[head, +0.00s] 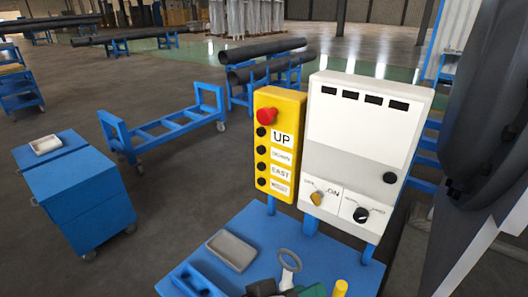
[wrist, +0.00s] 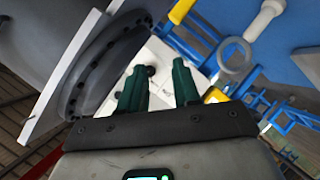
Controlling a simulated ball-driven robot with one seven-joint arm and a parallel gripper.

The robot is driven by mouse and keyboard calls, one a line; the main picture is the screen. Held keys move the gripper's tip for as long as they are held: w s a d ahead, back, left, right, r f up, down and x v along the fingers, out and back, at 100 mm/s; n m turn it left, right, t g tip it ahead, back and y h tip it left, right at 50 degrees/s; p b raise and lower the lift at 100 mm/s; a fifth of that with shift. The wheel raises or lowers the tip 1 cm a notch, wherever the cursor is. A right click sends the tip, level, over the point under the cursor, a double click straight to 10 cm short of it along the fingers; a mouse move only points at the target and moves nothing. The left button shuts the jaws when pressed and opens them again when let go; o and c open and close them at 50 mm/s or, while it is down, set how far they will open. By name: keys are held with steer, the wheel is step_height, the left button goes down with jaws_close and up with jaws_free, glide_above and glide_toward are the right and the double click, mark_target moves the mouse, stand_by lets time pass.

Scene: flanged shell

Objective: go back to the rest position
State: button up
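My gripper (wrist: 160,84) shows in the wrist view with two dark green fingers spread apart and nothing between them. Behind the fingers is a white control box (wrist: 155,60). The white control box (head: 362,130) and a yellow button box (head: 279,147) stand upright at the back of that table.
A grey tray (head: 231,251), a grey ring-shaped tool (head: 289,262) and a yellow cylinder (head: 340,288) are on the table. A large dark flanged shell (head: 495,100) rises close at the right. A blue cabinet (head: 80,195) stands left, with open floor between.

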steer(key=s+d+f+g+y, duration=0.2)
steer(key=s+d+f, duration=0.1)
steer(key=d+f, duration=0.5)
steer(key=s+d+f+g+y, duration=0.2)
steer(key=s+d+f+g, duration=0.1)
steer(key=d+f, duration=0.5)
steer(key=s+d+f+y, duration=0.2)
steer(key=s+f+y, duration=0.1)
steer(key=s, duration=0.4)
steer(key=s+d+f+g+y, duration=0.1)
steer(key=s+d+f+y, duration=0.2)
steer(key=s, duration=0.4)
steer(key=shift+f+g+y, duration=0.3)
steer(key=shift+f+y, duration=0.1)
steer(key=shift+f, duration=0.25)
steer(key=shift+s, duration=0.1)
